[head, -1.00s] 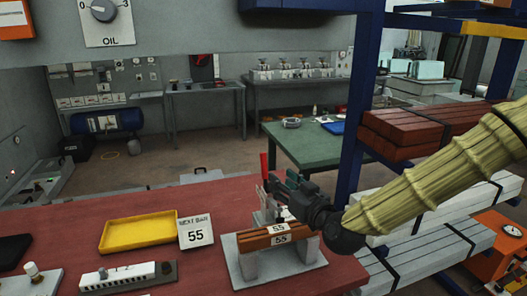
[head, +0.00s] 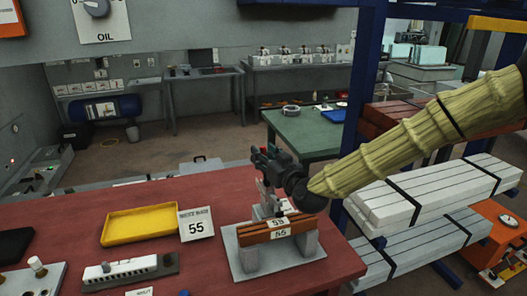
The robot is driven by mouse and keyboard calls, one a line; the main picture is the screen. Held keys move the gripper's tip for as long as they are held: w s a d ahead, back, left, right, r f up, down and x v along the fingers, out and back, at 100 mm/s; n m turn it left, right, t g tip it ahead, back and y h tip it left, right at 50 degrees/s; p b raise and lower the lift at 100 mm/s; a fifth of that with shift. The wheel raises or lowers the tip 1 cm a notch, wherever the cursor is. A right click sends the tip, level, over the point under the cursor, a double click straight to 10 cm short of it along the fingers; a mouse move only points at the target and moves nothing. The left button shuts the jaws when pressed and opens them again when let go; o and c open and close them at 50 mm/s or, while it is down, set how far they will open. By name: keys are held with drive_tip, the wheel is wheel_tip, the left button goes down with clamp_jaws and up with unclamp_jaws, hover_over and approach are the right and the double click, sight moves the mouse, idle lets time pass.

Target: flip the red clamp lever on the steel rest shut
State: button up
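The steel rest (head: 247,260) stands near the right end of the red bench, with two grey blocks on a flat base. Brown bars lie across it, with white tags (head: 279,233) reading 55. The pale metal clamp (head: 266,208) rises just behind the bars. My gripper (head: 262,160) is above and behind the clamp, dark and small in view. The red lever is largely hidden by it; a small reddish patch shows at the gripper's top, and I cannot tell whether that is the lever. Finger opening and contact are unclear.
A yellow tray (head: 110,238) and a "55" card (head: 196,225) are left of the rest. A slotted block (head: 130,268) lies at the front left. The blue rack (head: 358,130) with stacked bars stands close on the right, beside my arm.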

drive_tip(key=shift+w+a, duration=0.15)
drive_tip(key=shift+w, duration=0.15)
clamp_jaws()
drive_tip(key=shift+a, duration=0.1)
